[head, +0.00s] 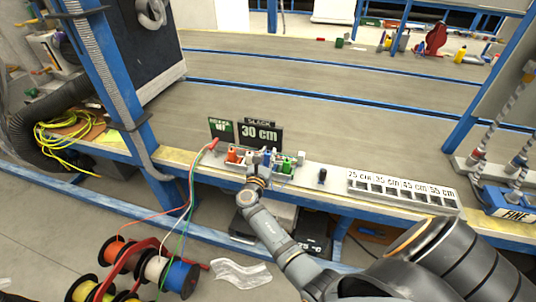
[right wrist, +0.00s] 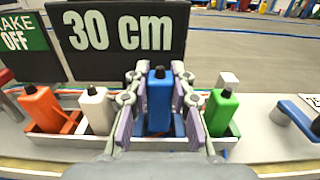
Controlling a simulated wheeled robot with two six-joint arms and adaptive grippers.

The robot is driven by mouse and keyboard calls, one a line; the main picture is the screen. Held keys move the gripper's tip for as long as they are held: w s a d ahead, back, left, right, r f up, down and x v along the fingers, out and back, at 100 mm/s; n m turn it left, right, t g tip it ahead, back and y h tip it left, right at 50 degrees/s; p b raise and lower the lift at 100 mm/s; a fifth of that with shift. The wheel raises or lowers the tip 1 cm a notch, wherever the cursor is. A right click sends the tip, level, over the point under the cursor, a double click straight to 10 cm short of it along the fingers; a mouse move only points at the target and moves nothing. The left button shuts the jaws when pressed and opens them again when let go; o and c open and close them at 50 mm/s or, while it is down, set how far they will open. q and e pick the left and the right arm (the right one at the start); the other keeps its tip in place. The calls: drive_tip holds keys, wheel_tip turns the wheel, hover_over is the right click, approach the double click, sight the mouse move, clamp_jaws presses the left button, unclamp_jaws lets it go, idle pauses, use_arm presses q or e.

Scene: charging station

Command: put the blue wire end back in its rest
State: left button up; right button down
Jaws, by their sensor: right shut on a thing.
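The blue wire end (right wrist: 158,98) stands upright between the fingers of my right gripper (right wrist: 158,104), with its dark tip up. My right gripper also shows in the head view (head: 263,164), reaching over the rest from the near side, shut on the blue wire end. The rest (right wrist: 62,146) is a low white tray with blocks in a row. The blue wire end is in line with the orange (right wrist: 42,108), white (right wrist: 94,108) and green (right wrist: 220,112) ends. Its lower part is partly hidden by the fingers, so I cannot tell whether it is seated. My left gripper is not in view.
A black "30 cm" sign (head: 261,134) stands right behind the rest, beside a green sign (head: 221,129). A slotted length tray (head: 405,192) lies to the right. Wire spools (head: 165,272) stand on the floor at lower left. The wide bench top behind the signs is clear.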

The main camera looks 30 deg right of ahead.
sight(268, 152)
drive_tip(key=shift+f+b, duration=0.85)
drive_tip(key=shift+f, duration=0.25)
drive_tip(key=c, duration=1.1)
unclamp_jaws()
wheel_tip(268, 152, up, 10)
